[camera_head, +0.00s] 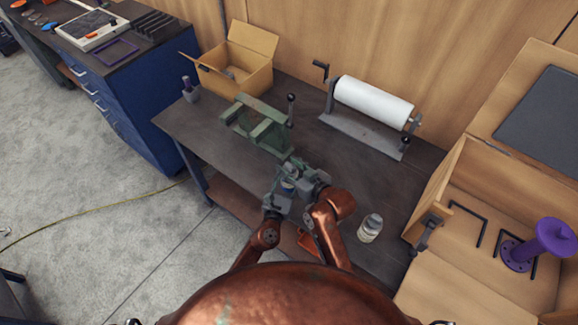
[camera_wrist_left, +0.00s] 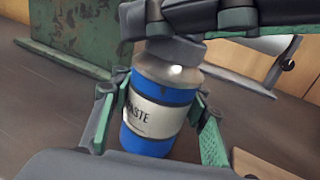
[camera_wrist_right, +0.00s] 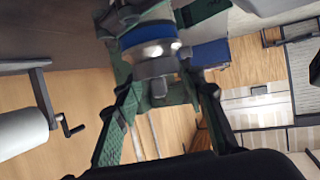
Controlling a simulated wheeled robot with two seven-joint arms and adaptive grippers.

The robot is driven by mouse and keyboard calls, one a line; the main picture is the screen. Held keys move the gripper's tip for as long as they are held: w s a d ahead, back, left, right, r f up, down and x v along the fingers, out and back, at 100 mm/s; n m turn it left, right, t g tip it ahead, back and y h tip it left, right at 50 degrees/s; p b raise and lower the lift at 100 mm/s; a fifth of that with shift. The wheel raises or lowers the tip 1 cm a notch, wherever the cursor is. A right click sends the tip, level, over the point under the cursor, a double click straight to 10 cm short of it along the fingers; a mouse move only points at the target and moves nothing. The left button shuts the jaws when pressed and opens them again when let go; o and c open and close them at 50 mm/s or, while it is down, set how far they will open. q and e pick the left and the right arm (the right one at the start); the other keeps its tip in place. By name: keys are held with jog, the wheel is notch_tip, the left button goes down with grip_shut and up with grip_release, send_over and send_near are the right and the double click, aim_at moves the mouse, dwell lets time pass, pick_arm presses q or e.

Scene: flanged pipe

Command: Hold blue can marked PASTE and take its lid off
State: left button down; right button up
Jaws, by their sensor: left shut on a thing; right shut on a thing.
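The blue can (camera_wrist_left: 160,143) with a white label reading PASTE stands out in the left wrist view, its silver shoulder showing. My left gripper (camera_wrist_left: 155,95) is shut around the can's body, a green-padded finger on each side. The grey lid (camera_wrist_left: 168,50) is at the can's top, and my right gripper's dark fingers cross there. In the right wrist view the lid (camera_wrist_right: 155,70) sits between the fingers of my right gripper (camera_wrist_right: 158,85), against the can's silver end. I cannot tell if there is a gap. In the head view both grippers hide most of the can (camera_head: 288,186).
A green vise (camera_head: 262,128) stands just behind the grippers on the dark bench (camera_head: 190,125). A white-labelled jar (camera_head: 370,228) stands to the right. A paper roll (camera_head: 372,102) and a cardboard box (camera_head: 238,68) are at the back. A wooden case (camera_head: 450,215) bounds the right side.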

aim_at(289, 165)
pick_arm(q)
jog(key=shift+r, duration=0.1)
pick_arm(e)
jog(key=shift+c, duration=1)
jog(key=shift+r, duration=0.1)
jog(key=shift+r, duration=1)
jog(key=shift+r, duration=2)
pick_arm(q)
jog(key=c, duration=1)
grip_release()
